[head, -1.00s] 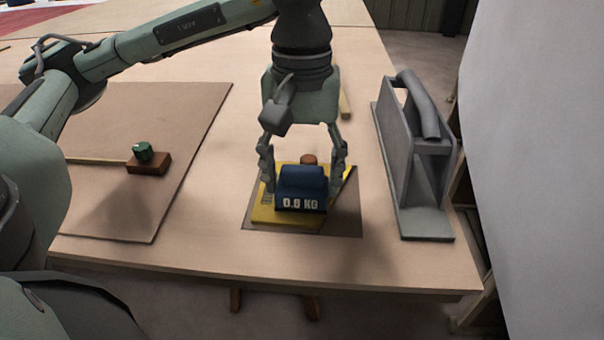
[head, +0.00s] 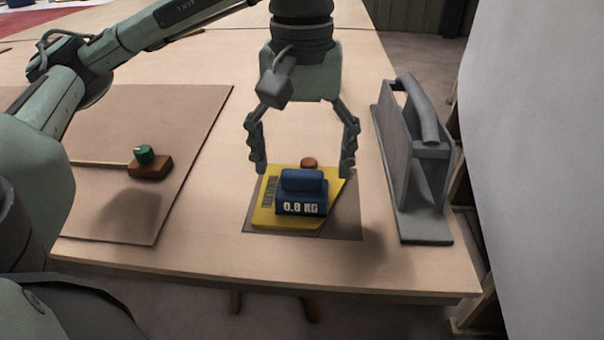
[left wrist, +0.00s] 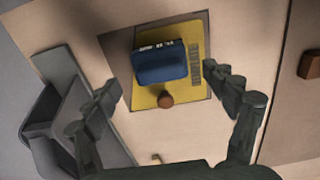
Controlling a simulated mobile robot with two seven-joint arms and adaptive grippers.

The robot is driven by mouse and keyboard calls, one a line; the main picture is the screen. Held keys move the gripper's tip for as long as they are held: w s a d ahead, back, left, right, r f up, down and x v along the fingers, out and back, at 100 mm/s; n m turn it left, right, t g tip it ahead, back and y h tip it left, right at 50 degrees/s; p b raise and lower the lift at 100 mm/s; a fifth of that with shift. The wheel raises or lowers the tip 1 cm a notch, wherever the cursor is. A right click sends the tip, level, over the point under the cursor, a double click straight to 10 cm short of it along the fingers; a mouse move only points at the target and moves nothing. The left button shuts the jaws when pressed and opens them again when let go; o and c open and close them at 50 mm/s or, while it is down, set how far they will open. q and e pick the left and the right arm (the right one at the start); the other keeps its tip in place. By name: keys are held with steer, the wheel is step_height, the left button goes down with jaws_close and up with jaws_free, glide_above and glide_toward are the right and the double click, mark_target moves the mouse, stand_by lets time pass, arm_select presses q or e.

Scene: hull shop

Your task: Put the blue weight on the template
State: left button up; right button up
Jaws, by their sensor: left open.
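The blue weight (head: 302,192), marked 0.8 KG, sits on the yellow template (head: 262,212). The template lies on a thin grey-brown sheet (head: 345,222) near the table's front edge. A small brown knob (head: 309,163) stands on the template behind the weight. My left gripper (head: 305,170) is open and empty just above and behind the weight, its fingers apart from it on both sides. The left wrist view shows the weight (left wrist: 160,64) on the template (left wrist: 146,98) beyond the open fingers. My right gripper is not in view.
A grey metal tool with a curved handle (head: 420,110) stands on the table to the right. A brown block with a green knob (head: 149,165) rests on a brown board (head: 120,220) at left. Bare table lies between the board and the template.

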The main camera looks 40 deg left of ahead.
mark_target(303, 172)
arm_select(q)
step_height(303, 172, up, 5)
steer(key=shift+f+p, duration=0.2)
steer(key=shift+p, duration=0.15)
steer(key=shift+r+p, duration=0.85)
steer(key=shift+r, duration=1.3)
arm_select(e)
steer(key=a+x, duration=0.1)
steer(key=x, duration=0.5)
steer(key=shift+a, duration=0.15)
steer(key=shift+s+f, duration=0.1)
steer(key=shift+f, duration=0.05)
